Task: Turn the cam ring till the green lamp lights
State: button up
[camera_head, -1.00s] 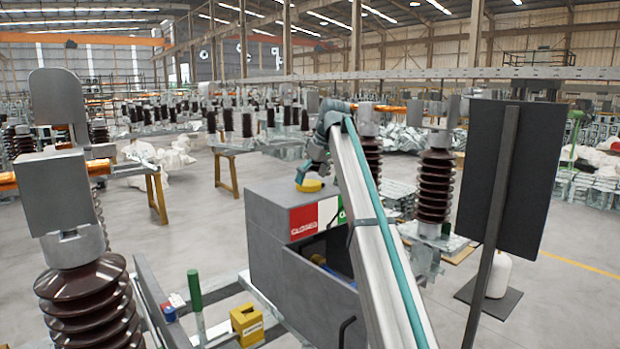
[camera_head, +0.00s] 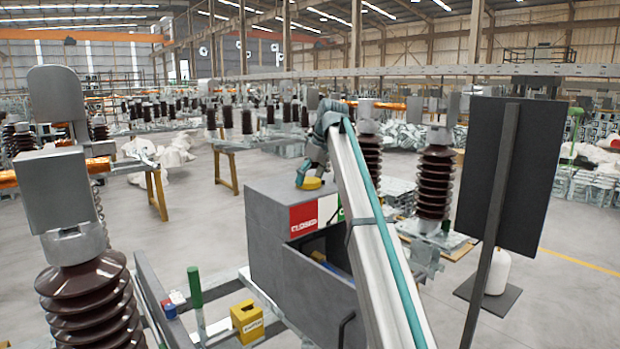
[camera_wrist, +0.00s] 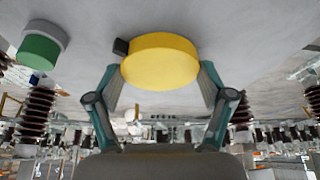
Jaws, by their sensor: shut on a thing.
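The cam ring is a round yellow disc (camera_wrist: 160,65) on the top face of a grey box (camera_head: 273,230). A small dark block sits at its left edge in the wrist view. It also shows as a yellow disc (camera_head: 312,184) in the head view. My gripper (camera_wrist: 161,72) is shut on it, one finger at each side. In the head view my gripper (camera_head: 304,178) reaches down onto the disc from above, partly hidden by my arm. A green-capped lamp (camera_wrist: 38,50) with a grey collar is at upper left in the wrist view. Its green is dull, and it looks unlit.
The box front has a red CLOSED panel (camera_head: 303,218), a white panel and a green one partly behind my arm. A yellow block (camera_head: 247,321) and green-topped post (camera_head: 194,288) stand left. Brown insulators (camera_head: 90,305) stand at left and right. A dark board (camera_head: 510,175) stands right.

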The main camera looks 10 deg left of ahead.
jog(key=shift+s+a+m+t+h+p, duration=0.15)
jog(key=shift+m+t+h, duration=0.25)
jog(key=shift+m, duration=1)
jog(key=shift+w+m+t+h+p, duration=0.15)
jog(key=shift+m+t+h, duration=0.25)
jog(key=shift+m, duration=1)
jog(key=shift+s, duration=0.1)
jog(key=o, duration=1)
jog(key=shift+o, duration=0.2)
jog(key=shift+r, duration=0.1)
jog(key=v, duration=1.2)
